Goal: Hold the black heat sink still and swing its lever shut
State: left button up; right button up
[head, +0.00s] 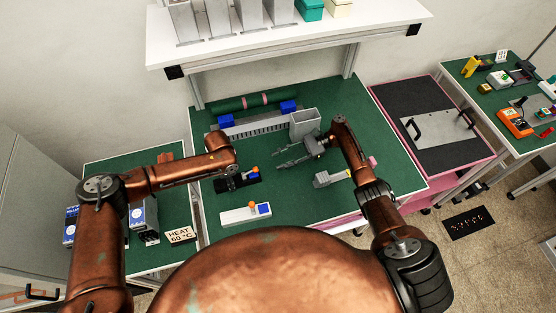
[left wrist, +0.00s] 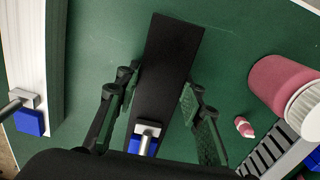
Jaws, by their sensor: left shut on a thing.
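The black heat sink (head: 250,181) is a flat dark bar lying on the green table mat, partly hidden by my left gripper. It also shows in the left wrist view (left wrist: 172,50), with a blue block and a pale metal lever (left wrist: 148,128) at its near end. An orange knob (head: 253,169) shows beside my left gripper in the head view; I cannot tell the lever's exact angle. My left gripper (left wrist: 160,95) has a finger on each side of the bar and is shut on it. My right gripper (head: 278,156) is open and empty, right of the heat sink.
A white unit (head: 235,216) with an orange knob and blue block lies in front. A grey unit (head: 326,180) is at the right under my right arm. A slotted grey rail (head: 260,128) and a grey bin (head: 304,124) stand behind. Bare mat lies between the units.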

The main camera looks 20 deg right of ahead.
pick_arm(q)
jog(key=o, duration=1.5)
jog(key=shift+r, duration=0.1)
